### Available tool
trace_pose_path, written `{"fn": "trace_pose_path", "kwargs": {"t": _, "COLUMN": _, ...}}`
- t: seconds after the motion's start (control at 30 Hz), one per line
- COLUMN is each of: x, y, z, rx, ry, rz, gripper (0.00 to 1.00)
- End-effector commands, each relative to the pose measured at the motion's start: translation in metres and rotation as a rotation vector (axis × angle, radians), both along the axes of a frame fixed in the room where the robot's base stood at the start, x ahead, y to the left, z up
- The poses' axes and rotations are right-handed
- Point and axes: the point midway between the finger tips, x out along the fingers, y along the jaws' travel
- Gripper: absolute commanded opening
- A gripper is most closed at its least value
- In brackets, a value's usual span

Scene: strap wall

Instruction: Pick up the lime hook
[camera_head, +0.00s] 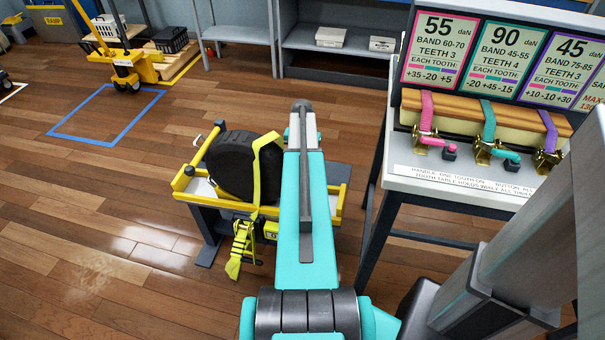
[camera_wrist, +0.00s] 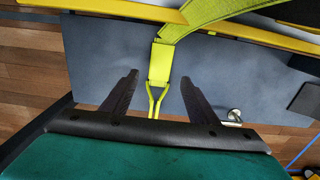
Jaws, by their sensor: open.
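The lime hook (camera_wrist: 160,65) is in the upper middle of the wrist view. It has a flat lime block with a forked wire end below, and hangs from a lime strap (camera_wrist: 205,22). My gripper (camera_wrist: 160,80) is open, with one dark finger on each side of the hook and a visible gap to both. Whether the hook lies at fingertip depth I cannot tell. In the head view the lime strap (camera_head: 257,170) runs over a black rounded load (camera_head: 230,165), and lime webbing (camera_head: 238,250) hangs in front. My arm hides my gripper there.
The load sits on a low stand with yellow rails (camera_head: 189,183). At the right stands a bench (camera_head: 450,185) with pink, teal and purple straps and signs above. A yellow pallet truck (camera_head: 122,60) stands at the back left. The wooden floor at left is clear.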

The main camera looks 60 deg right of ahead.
Motion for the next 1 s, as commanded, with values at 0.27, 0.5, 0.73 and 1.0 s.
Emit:
{"fn": "trace_pose_path", "kwargs": {"t": 0.27, "x": 0.0, "y": -0.001, "z": -0.032, "rx": 0.002, "ry": 0.001, "rz": 0.001, "gripper": 0.54}}
{"fn": "trace_pose_path", "kwargs": {"t": 0.5, "x": 0.0, "y": -0.001, "z": -0.047, "rx": 0.001, "ry": 0.0, "rz": 0.001, "gripper": 0.54}}
{"fn": "trace_pose_path", "kwargs": {"t": 0.73, "x": 0.001, "y": 0.0, "z": -0.047, "rx": 0.0, "ry": 0.0, "rz": 0.001, "gripper": 0.54}}
{"fn": "trace_pose_path", "kwargs": {"t": 1.0, "x": 0.001, "y": 0.0, "z": -0.047, "rx": 0.0, "ry": 0.0, "rz": 0.002, "gripper": 0.54}}
